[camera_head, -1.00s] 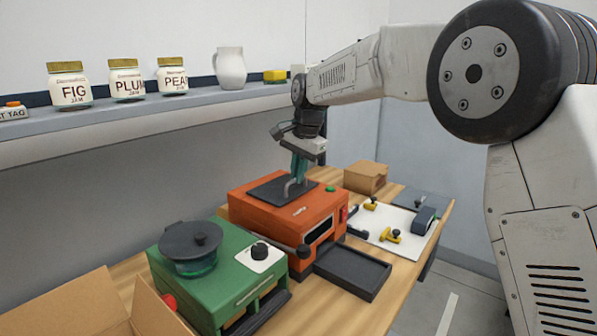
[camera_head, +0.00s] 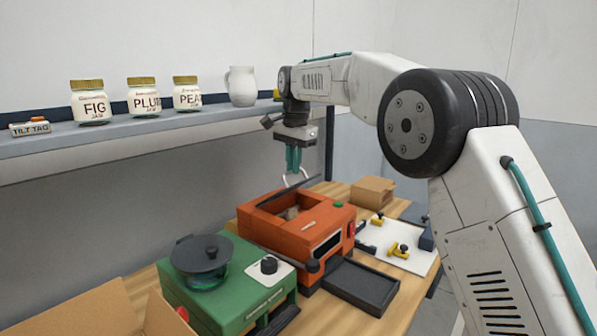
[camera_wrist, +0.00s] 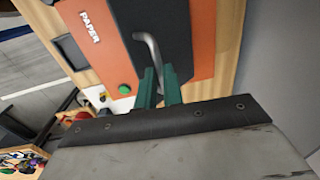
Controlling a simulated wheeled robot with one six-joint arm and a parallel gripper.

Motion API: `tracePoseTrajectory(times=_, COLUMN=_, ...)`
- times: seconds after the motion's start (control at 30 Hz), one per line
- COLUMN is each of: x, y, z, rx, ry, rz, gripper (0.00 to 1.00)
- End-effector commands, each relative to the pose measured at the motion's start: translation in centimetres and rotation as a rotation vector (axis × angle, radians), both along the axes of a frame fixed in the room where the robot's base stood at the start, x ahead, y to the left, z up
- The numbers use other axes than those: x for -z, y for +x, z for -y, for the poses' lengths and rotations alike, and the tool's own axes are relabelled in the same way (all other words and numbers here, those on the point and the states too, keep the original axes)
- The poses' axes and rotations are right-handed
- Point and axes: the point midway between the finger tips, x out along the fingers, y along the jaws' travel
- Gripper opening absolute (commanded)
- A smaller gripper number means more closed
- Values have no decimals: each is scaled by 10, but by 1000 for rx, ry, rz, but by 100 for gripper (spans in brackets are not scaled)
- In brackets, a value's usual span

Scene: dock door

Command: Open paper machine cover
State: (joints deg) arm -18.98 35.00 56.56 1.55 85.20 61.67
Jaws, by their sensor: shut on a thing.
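The orange paper machine (camera_head: 336,224) stands on the wooden table, with "PAPER" lettered on it in the wrist view (camera_wrist: 96,48). Its dark cover (camera_head: 272,203) is raised and shows nearly edge-on as a thin slanted strip in the head view. The open top in front of it shows a greyish-brown thing inside. In the wrist view the cover (camera_wrist: 185,30) bears a bent grey handle (camera_wrist: 148,48). My gripper (camera_head: 293,162), with green fingers, is shut on that handle above the machine. The fingers also show in the wrist view (camera_wrist: 158,90). The cover's hinge side cannot be made out.
A green machine (camera_head: 232,275) with a dark round lid (camera_head: 202,252) stands close by at left. A dark tray (camera_head: 362,284) sits in front. A cardboard box (camera_head: 372,192) and a white board (camera_head: 405,240) lie to the right. A shelf (camera_head: 150,130) with jars runs behind.

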Motion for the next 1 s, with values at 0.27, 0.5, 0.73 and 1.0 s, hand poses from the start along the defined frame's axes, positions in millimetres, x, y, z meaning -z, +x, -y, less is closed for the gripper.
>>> tracePoseTrajectory(times=0.27, x=3, y=11, z=-14, rx=-4, ry=-1, rz=-9, gripper=0)
tracePoseTrajectory(times=0.5, x=2, y=13, z=-17, rx=-4, ry=-1, rz=-12, gripper=0)
tracePoseTrajectory(times=0.73, x=2, y=12, z=-17, rx=-5, ry=-1, rz=-13, gripper=0)
tracePoseTrajectory(times=1.0, x=0, y=13, z=-15, rx=-2, ry=-1, rz=-10, gripper=31)
